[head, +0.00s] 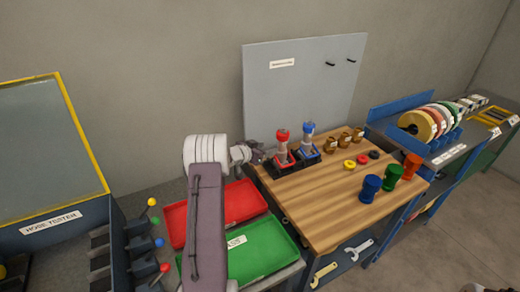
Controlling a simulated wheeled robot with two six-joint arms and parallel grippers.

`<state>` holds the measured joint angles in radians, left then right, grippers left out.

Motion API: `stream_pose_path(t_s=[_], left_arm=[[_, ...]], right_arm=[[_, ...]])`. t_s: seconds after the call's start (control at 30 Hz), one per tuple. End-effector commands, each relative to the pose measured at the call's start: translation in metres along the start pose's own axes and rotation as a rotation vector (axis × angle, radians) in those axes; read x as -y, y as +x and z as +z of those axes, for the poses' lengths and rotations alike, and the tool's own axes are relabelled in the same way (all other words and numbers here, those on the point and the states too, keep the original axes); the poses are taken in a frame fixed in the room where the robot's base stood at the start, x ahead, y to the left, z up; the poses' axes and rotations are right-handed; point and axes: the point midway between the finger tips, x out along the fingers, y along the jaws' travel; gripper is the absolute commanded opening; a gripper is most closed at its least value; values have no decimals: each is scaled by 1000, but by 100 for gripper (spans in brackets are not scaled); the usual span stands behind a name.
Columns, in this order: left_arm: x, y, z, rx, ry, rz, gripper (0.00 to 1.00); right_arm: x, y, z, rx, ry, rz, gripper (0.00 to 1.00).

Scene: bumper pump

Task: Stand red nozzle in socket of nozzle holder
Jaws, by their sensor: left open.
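My left gripper (258,154) is at the back left corner of the wooden workbench, small and partly hidden by its wrist; it looks open with nothing seen between its fingers. I cannot tell for sure which red piece is the nozzle or which base is the nozzle holder. A red spool-shaped piece (412,167) stands at the bench's right edge. My right gripper is not in view.
The wooden bench (310,215) is clear in its front middle. Blue (370,188) and green (392,179) spools, several rings and brass pieces (345,138) stand toward its right and back. A red tray (240,202) and green tray (270,250) lie left. A grey panel (300,100) rises behind.

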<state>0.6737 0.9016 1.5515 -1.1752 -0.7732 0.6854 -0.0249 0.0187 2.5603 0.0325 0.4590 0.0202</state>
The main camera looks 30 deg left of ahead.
Motion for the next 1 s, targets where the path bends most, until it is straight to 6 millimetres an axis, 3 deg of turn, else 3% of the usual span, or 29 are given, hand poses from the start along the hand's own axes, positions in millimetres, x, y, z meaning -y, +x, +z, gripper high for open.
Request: stream_pose_path(t_s=[0.33, 0.47, 0.57, 0.6, 0.73, 0.8, 0.9, 1.0], left_arm=[[-6, 1, -3, 9, 1, -10, 52], [-45, -8, -12, 129, -7, -117, 52], [-114, -55, 17, 375, -33, -201, 52], [-144, -83, 38, 492, -47, -209, 52], [-222, -175, 99, 801, -82, -164, 52], [-252, -216, 122, 921, -93, -123, 52], [-278, -254, 142, 1027, -106, -77, 52], [-288, -270, 150, 1072, -112, -57, 52]], right_arm=[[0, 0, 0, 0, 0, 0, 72], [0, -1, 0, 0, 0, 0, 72], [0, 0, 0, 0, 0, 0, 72], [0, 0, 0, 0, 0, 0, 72], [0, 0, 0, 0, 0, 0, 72], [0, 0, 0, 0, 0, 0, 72], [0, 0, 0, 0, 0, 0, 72], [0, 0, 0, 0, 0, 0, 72]])
